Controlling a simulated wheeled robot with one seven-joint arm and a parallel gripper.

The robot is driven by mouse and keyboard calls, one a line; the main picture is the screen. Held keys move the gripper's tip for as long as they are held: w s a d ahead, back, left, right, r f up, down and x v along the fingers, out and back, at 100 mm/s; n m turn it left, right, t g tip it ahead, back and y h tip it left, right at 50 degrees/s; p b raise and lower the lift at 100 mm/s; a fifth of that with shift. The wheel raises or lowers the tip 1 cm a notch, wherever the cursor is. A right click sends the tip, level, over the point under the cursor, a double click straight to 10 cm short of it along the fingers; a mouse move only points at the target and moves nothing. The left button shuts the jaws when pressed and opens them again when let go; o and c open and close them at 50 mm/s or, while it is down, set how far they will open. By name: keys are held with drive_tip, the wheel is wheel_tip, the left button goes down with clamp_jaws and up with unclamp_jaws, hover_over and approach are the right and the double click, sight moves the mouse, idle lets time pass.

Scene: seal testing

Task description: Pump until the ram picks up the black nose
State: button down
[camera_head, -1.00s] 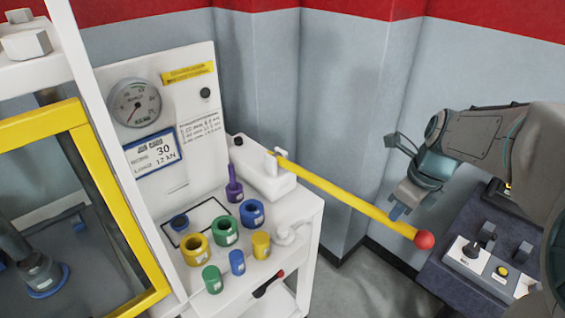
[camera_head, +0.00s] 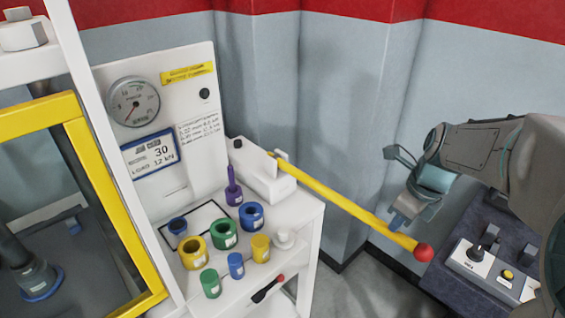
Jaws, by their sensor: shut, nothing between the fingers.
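The yellow pump handle (camera_head: 340,205) with a red ball end (camera_head: 423,252) slopes down to the right from the white pump block (camera_head: 262,172). My gripper (camera_head: 398,222) is shut and empty, its tip at the handle just short of the ball; I cannot tell if they touch. The ram (camera_head: 30,262) with a blue foot stands inside the yellow-framed guard (camera_head: 128,215) at the left. I cannot make out a black nose there. The round pressure gauge (camera_head: 133,102) is on the white panel; its needle is too small to read surely.
Several green, blue and yellow rings, such as the green ring (camera_head: 224,238), and a purple tool (camera_head: 233,190) stand on the white bench (camera_head: 300,215). A black lever with a red tip (camera_head: 268,288) is below. A control box (camera_head: 485,262) is at the right.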

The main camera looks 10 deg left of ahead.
drive_tip(key=shift+f+b, duration=0.8)
drive_tip(key=shift+f, duration=0.45)
drive_tip(key=s+d+r+p, duration=0.2)
drive_tip(key=d+r+p, duration=0.1)
drive_tip(key=r+p, duration=1)
wheel_tip(320, 180, up, 3)
drive_tip(key=shift+r+p, duration=0.15)
drive_tip(key=shift+p, duration=0.25)
drive_tip(key=shift+s, duration=0.1)
